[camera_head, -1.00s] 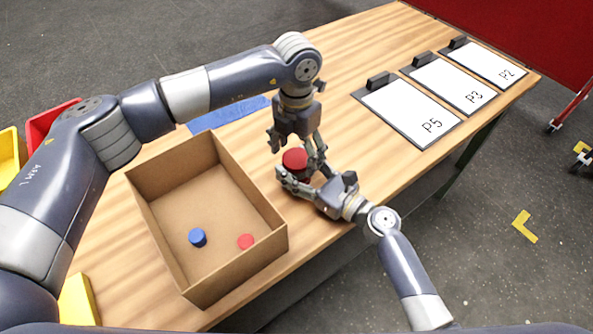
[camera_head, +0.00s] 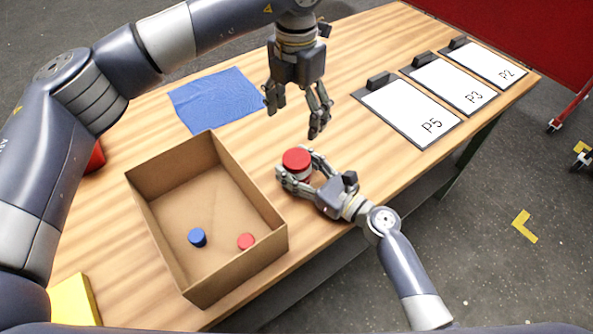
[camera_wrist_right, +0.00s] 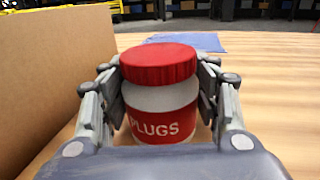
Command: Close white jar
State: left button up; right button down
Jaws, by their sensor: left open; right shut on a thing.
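A white jar (camera_wrist_right: 160,98) with a red "PLUGS" label stands upright on the table. A red lid (camera_wrist_right: 158,64) sits on top of it; the lid also shows in the head view (camera_head: 296,159). How tightly the lid sits cannot be told. My right gripper (camera_head: 296,177) is shut around the jar's body, with a finger on each side below the lid. My left gripper (camera_head: 292,120) is open and empty, above and apart from the jar and lid.
An open cardboard box (camera_head: 160,235) stands left of the jar, with a blue cap (camera_head: 197,237) and a red cap (camera_head: 246,241) inside. A blue cloth (camera_head: 215,98) lies behind it. Clipboards (camera_head: 412,112) lie at the right. The table between cloth and clipboards is clear.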

jog(key=shift+c, duration=2.4)
grip_release()
jog(key=shift+d, duration=0.1)
jog(key=v, duration=1.2)
